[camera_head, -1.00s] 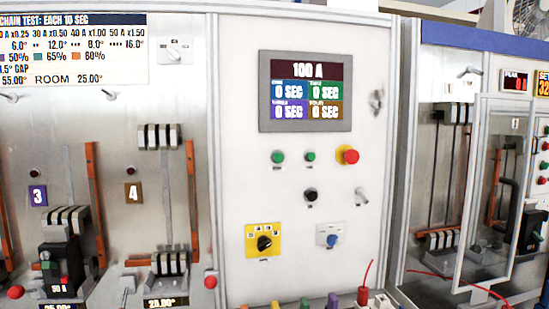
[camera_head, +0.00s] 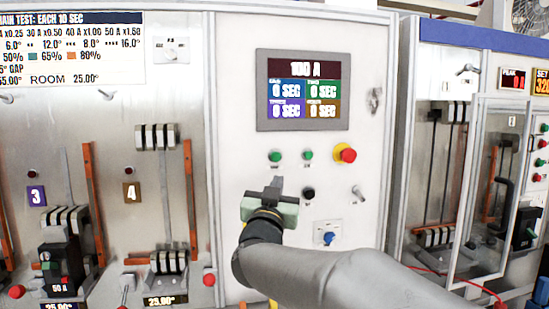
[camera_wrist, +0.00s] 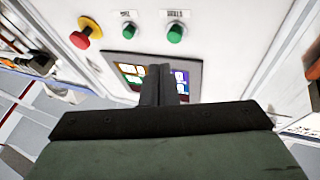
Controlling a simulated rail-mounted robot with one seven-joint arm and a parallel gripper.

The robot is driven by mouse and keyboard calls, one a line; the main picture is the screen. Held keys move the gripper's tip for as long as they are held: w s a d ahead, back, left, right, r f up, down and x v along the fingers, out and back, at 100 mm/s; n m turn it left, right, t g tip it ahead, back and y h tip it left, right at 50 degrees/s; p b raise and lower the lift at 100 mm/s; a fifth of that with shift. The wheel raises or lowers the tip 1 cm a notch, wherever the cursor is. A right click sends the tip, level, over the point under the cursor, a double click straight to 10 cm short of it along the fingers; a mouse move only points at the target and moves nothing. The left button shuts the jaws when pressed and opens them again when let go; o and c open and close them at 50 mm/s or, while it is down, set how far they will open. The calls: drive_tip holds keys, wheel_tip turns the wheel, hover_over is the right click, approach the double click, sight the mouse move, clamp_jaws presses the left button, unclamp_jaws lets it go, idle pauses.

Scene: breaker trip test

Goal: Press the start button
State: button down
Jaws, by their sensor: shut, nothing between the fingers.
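Two green buttons sit side by side on the white panel. The left one (camera_head: 275,156) is the right one in the upside-down wrist view (camera_wrist: 175,34); its label there may read START, but it is too small to be sure. The other green button (camera_head: 308,155) also shows in the wrist view (camera_wrist: 129,30). My gripper (camera_head: 279,182) is shut and empty, its tips pointing up just below the left green button in the head view. In the wrist view the shut fingers (camera_wrist: 165,75) overlap the screen. I cannot tell the gap to the panel.
A red mushroom button (camera_head: 345,154) on a yellow ring is right of the green buttons. A black knob (camera_head: 308,192), a small lever (camera_head: 358,193) and a blue knob (camera_head: 328,238) are lower down. The display (camera_head: 303,90) above reads 100 A and 0 SEC.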

drive_tip(key=shift+s+d+r+m+g+h, duration=0.25)
drive_tip(key=shift+r+m+h, duration=0.3)
drive_tip(key=shift+m+h, duration=0.35)
drive_tip(key=shift+s+d+r+m+h, duration=0.15)
drive_tip(key=shift+d+r+m+h, duration=0.15)
drive_tip(key=shift+r+m+h, duration=0.6)
drive_tip(key=shift+s+d+r+m+g+h, duration=0.25)
drive_tip(key=shift+m+h, duration=0.25)
drive_tip(key=shift+h, duration=0.7)
drive_tip(key=shift+w, duration=0.1)
drive_tip(key=p, duration=0.4)
approach(276, 156)
drive_tip(key=shift+w+d+r, duration=0.85)
drive_tip(key=shift+w+d, duration=0.05)
drive_tip(key=shift+d, duration=0.15)
drive_tip(key=shift+w+d+r, duration=0.85)
drive_tip(key=shift+w+d, duration=0.05)
drive_tip(key=shift+d, duration=0.15)
drive_tip(key=shift+w, duration=0.1)
drive_tip(key=shift+w, duration=0.3)
